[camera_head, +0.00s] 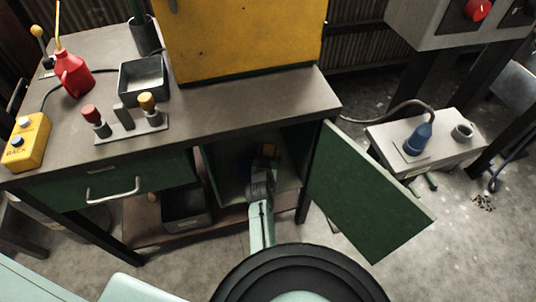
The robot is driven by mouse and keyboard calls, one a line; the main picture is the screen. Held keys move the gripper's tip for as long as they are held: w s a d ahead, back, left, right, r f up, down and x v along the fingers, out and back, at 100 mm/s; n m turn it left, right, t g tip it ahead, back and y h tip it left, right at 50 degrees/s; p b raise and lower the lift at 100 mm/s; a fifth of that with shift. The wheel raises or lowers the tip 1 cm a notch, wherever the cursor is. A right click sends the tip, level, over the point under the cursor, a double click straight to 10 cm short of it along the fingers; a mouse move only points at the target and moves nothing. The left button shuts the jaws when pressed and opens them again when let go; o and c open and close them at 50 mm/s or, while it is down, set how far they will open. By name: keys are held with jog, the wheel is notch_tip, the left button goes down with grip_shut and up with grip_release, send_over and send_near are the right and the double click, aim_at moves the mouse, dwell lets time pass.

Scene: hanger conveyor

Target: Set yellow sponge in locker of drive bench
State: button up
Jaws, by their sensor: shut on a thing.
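The drive bench (235,100) has a green locker (225,165) under its top at the right. The locker's green door (360,190) stands open to the right. My arm reaches into the locker from the front. My gripper (267,160) is inside the opening, dark and small in the shade. It is shut on the yellow sponge (269,149), of which only a small yellow-orange patch shows at the fingertips. The rest of the sponge is hidden by the gripper. I cannot tell whether the sponge touches the locker floor.
The open door's edge is right of my arm. A closed drawer (110,187) with a handle is at the left. A dark bin (185,210) stands on the lower shelf. The bench top holds a red oil can (72,74), a grey tray (143,78) and a yellow box (27,140).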

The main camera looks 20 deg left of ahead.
jog(key=o, duration=1)
jog(key=shift+f, duration=0.15)
